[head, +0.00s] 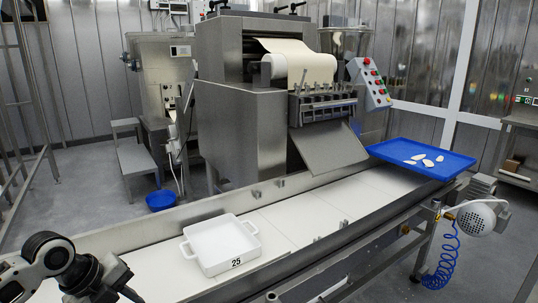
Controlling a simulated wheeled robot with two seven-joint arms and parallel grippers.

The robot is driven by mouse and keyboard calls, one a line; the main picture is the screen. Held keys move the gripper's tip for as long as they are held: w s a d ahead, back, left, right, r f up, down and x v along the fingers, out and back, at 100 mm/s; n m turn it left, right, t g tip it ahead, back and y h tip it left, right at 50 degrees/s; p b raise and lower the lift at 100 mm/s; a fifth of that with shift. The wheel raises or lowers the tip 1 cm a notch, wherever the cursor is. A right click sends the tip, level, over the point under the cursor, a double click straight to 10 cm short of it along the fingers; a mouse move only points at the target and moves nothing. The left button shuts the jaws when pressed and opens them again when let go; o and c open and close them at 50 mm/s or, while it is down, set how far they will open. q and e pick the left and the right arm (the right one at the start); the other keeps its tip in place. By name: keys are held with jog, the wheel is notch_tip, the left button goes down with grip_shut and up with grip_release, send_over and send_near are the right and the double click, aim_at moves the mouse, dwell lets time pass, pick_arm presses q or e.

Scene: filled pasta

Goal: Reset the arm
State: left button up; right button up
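My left arm comes in at the lower left corner of the head view. Its dark wrist and gripper (110,283) are low over the near left end of the conveyor, partly cut off by the bottom edge. I cannot tell whether its fingers are open or shut, and nothing is visibly held. My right arm and gripper are not in view. A white two-handled tray (228,258) marked 25 stands upright on the white conveyor belt (312,209), to the right of my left gripper and apart from it. The tray looks empty.
A blue tray (457,170) with several pale pasta pieces (427,162) sits at the belt's far right end. A steel pasta machine (240,130) with a dough sheet stands behind the belt. Metal rails edge the belt.

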pick_arm(q)
jog(key=s+d+f+n+t+h, duration=0.2)
jog(key=s+d+f+n, duration=0.4)
jog(key=d+f+n, duration=0.45)
jog(key=s+d+n+t+y, duration=0.1)
jog(key=s+d+n+t, duration=0.1)
jog(key=s+n, duration=0.4)
jog(key=s+d+f+n+t+y, duration=0.1)
jog(key=s+d+n+t, duration=0.1)
jog(key=s+n, duration=0.4)
jog(key=shift+f+n+t+b, duration=0.3)
jog(key=shift+n+t, duration=0.4)
jog(key=shift+n, duration=0.25)
